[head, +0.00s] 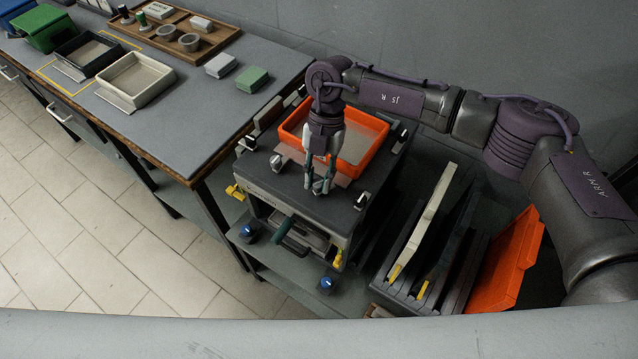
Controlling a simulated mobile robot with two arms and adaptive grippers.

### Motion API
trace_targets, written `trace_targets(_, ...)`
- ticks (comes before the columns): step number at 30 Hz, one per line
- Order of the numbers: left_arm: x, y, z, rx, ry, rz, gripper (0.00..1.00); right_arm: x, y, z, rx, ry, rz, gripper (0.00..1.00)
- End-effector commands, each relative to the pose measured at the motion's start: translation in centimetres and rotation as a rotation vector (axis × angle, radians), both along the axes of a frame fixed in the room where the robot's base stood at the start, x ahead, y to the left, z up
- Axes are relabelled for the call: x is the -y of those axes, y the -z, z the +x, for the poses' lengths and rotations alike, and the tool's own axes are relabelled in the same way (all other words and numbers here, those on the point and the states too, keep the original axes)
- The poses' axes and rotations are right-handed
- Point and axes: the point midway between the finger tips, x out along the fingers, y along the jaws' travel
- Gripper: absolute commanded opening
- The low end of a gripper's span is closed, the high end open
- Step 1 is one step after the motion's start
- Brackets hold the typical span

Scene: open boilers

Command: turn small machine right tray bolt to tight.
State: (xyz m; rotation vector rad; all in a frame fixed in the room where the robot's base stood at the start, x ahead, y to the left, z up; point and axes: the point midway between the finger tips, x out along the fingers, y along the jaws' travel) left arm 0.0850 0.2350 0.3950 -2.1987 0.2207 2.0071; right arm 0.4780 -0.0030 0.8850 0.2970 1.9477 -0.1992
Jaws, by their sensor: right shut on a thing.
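The small machine (262,189) is a dark-topped box with an orange tray (376,160) on its top. My right gripper (321,188) points down at the tray's front edge, over the machine top. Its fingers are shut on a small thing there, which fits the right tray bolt. The fingers hide most of it, so I cannot tell how far it is turned. Small black-and-white clamps show at the top's left (278,162) and right (363,200). My left gripper is not in view.
A grey workbench (215,115) at the left holds a cream tray (136,80), a black tray (90,52) and a wooden board (207,42) with small parts. A rack of upright panels (425,225) and an orange panel (508,262) stand close right of the machine. Blue knobs (326,284) are low in front.

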Motion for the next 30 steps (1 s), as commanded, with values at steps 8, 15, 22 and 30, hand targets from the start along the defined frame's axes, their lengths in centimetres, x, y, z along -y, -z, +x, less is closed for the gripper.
trace_targets(8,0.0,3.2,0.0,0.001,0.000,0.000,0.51,-0.2,0.3,0.2,0.005,-0.245,0.001,0.00)
trace_targets(15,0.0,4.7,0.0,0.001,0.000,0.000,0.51,-0.2,0.1,0.2,0.006,-0.400,0.000,0.00)
trace_targets(22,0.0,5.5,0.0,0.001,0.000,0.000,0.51,-0.3,0.0,0.1,0.005,-0.483,0.000,0.00)
trace_targets(30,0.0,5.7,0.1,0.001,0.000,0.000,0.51,-0.3,-0.1,0.2,0.005,-0.514,0.001,0.00)
